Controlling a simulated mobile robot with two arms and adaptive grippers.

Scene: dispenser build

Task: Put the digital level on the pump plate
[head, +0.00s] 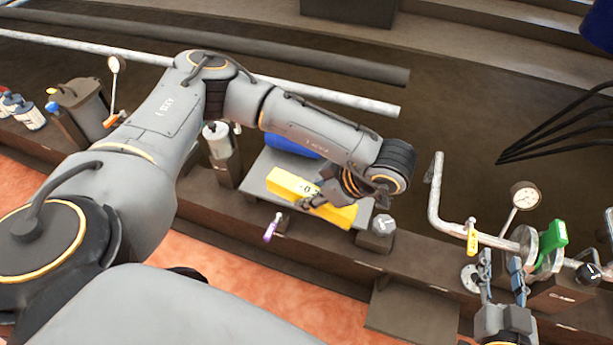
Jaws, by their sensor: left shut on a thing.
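The yellow digital level (340,214), with a small dark display, lies over the grey pump plate (262,170) along its near side. My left gripper (318,199) is shut on the middle of the level from above and partly hides it. I cannot tell whether the level touches the plate or is just above it. A blue cylindrical body (290,146) sits on the far part of the plate, partly hidden by my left arm. My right gripper (502,268) is at the lower right, its fingers apart and empty, close to the pipe flange.
On the right are a bent pipe (436,195), a pressure gauge (525,196) and a green lever (552,244). A grey canister (222,140) stands left of the plate.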

